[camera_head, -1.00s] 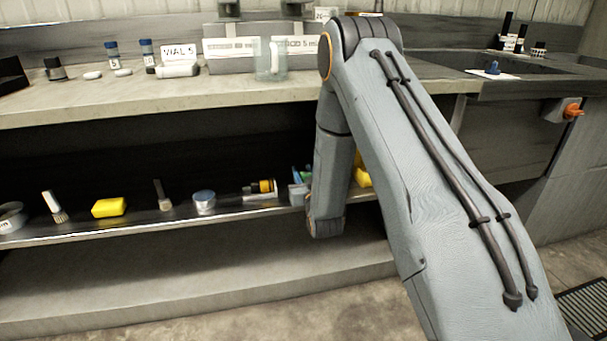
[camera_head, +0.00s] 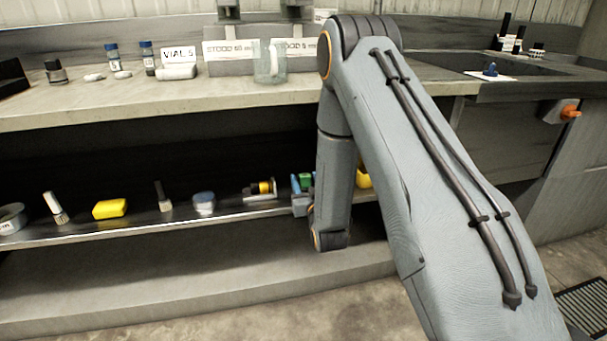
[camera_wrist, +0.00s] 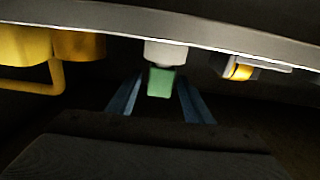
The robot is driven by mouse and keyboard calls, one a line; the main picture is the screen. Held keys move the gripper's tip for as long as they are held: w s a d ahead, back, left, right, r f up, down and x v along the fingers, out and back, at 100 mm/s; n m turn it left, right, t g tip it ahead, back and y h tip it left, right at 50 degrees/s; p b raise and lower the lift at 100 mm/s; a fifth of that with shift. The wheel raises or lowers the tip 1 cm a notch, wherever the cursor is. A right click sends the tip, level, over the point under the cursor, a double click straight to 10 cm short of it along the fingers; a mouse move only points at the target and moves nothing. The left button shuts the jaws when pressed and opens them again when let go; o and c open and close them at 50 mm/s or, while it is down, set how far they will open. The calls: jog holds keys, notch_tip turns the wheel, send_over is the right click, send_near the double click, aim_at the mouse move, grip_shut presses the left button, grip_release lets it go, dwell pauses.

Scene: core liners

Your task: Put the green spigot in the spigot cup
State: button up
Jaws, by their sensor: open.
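The green spigot (camera_wrist: 160,83) shows in the wrist view as a small green block against a pale grey piece (camera_wrist: 165,52). My gripper (camera_wrist: 159,98) is open, with one blue finger on each side of the green block; gaps show on both sides and nothing is gripped. In the head view the green block (camera_head: 305,181) shows between the blue fingers, above a grey-blue block (camera_head: 301,204) at the lower shelf's edge. My arm hides part of the shelf there. I cannot tell which container is the spigot cup.
The lower shelf (camera_head: 130,226) also holds a yellow block (camera_head: 109,208), a small round tin (camera_head: 204,202), brushes and a black-and-yellow tool (camera_head: 262,190). The worktop (camera_head: 130,97) overhangs the shelf.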

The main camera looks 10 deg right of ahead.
jog(key=s+p, duration=0.1)
jog(key=s, duration=0.6)
jog(key=s+a+r+n+g+y, duration=0.2)
jog(key=s+a+r+g, duration=0.45)
jog(key=a+g, duration=0.35)
jog(key=s+r+g, duration=0.2)
jog(key=s+r, duration=0.1)
jog(key=s, duration=0.7)
jog(key=s+a+r+n+g+h, duration=0.1)
jog(key=s+r+g, duration=0.1)
jog(key=s, duration=0.8)
jog(key=s+r+n+g, duration=0.1)
jog(key=s+r+g, duration=0.2)
jog(key=s, duration=0.8)
jog(key=shift+a+r+g, duration=0.25)
jog(key=shift+r+g, duration=0.1)
jog(key=shift+g, duration=0.15)
jog(key=d+r+m+h+p, duration=0.1)
jog(key=d+r+m+p, duration=0.3)
jog(key=d+r+p, duration=0.7)
notch_tip(320, 180, up, 3)
jog(key=p, duration=1.1)
jog(key=shift+s+d, duration=0.25)
